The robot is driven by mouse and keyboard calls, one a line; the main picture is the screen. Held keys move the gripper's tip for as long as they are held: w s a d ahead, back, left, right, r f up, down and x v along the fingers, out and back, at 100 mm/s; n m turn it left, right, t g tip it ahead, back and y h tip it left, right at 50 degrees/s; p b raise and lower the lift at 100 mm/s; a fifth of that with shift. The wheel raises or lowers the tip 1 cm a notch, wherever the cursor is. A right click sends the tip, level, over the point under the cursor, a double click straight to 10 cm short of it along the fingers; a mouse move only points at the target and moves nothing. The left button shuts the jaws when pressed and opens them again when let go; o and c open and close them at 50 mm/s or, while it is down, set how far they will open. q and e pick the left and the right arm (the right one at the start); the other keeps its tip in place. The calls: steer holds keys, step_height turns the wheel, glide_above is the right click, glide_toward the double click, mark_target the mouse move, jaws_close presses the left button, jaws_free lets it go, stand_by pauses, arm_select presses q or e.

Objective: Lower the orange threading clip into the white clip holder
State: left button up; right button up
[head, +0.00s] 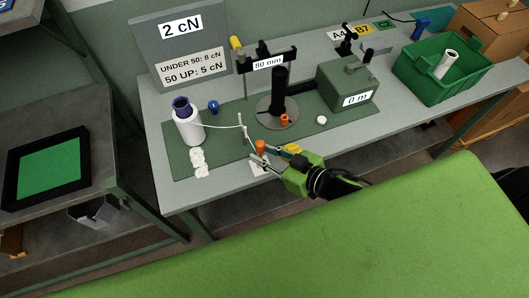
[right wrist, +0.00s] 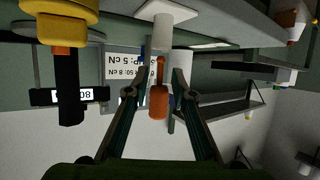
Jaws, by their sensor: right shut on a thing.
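The orange threading clip (head: 261,147) is upright between the fingertips of my right gripper (head: 263,158), near the front edge of the green mat. In the right wrist view, which is upside down, the gripper (right wrist: 168,95) is shut on the clip (right wrist: 158,103), and its thin end points toward the white clip holder (right wrist: 162,14). The holder is a white post on a square base. In the head view the holder (head: 259,169) is partly hidden by the gripper. The clip appears above it, with the gap hard to judge. My left gripper is not in view.
A white yarn cone (head: 187,126) stands left, with white yarn running to a thin post (head: 242,128). A yellow piece (head: 293,148) is close beside my right gripper. The black gauge stand (head: 279,95) and green box (head: 347,86) stand behind. A green bin (head: 443,72) is farther right.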

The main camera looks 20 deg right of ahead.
steer(key=shift+f, duration=2.6)
steer(key=shift+c, duration=0.2)
stand_by(2.9)
steer(key=o, duration=1.1)
steer(key=shift+s, duration=0.1)
steer(key=v, duration=1.2)
steer(key=shift+d, duration=0.1)
steer(key=shift+f, duration=0.1)
